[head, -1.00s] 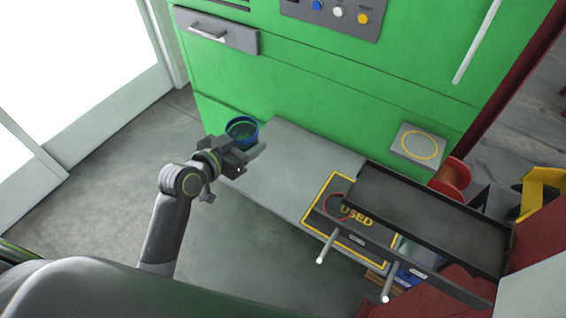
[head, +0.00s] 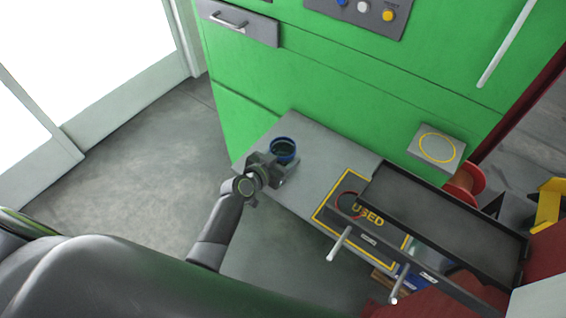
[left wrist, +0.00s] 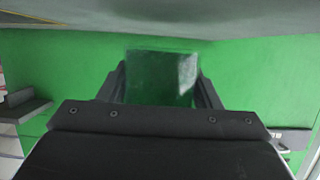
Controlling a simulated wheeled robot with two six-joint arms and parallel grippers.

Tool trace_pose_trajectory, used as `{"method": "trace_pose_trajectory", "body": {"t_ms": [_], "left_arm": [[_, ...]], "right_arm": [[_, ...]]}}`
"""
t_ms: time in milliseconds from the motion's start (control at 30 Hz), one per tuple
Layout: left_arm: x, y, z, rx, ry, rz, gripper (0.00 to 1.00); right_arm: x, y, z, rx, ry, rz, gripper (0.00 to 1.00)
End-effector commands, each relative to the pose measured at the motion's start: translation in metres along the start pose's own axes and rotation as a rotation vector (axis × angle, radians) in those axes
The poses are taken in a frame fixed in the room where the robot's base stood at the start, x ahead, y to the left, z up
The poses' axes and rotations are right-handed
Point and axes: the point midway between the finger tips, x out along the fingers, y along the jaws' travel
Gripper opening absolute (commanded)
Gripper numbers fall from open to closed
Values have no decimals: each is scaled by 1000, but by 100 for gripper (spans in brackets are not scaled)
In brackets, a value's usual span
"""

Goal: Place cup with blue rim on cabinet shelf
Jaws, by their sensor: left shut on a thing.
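The cup with blue rim (head: 284,145) is clear and dark-looking, over the left part of the grey bench in the head view. My left gripper (head: 276,166) is shut on it. In the left wrist view the greenish see-through cup (left wrist: 161,78) sits between the two fingers. I cannot tell whether it touches the bench. A small grey shelf (head: 418,140) with a yellow ring sticks out from the green cabinet (head: 340,70), to the right of the cup, with nothing on it. My right gripper is not in view.
The grey bench (head: 318,150) carries a yellow-framed "USED" mat (head: 330,212) with a red-rimmed cup (head: 349,205). A black tray (head: 440,222) stands at its right, in front of the shelf. A red spool (head: 465,184) is beside it. Floor is clear at left.

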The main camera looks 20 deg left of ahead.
Motion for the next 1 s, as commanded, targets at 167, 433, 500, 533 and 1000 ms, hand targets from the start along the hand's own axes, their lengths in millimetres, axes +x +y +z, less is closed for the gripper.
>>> {"method": "trace_pose_trajectory", "body": {"t_ms": [167,433,500,533,1000], "left_arm": [[8,0,22,0,1,0,28],[9,0,22,1,2,-1,28],[9,0,24,1,2,0,28],[10,0,25,1,2,0,28],[9,0,26,0,0,0,80]], "right_arm": [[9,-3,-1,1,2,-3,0],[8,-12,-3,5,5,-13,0],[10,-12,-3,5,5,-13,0],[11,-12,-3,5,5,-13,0],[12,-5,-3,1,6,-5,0]]}}
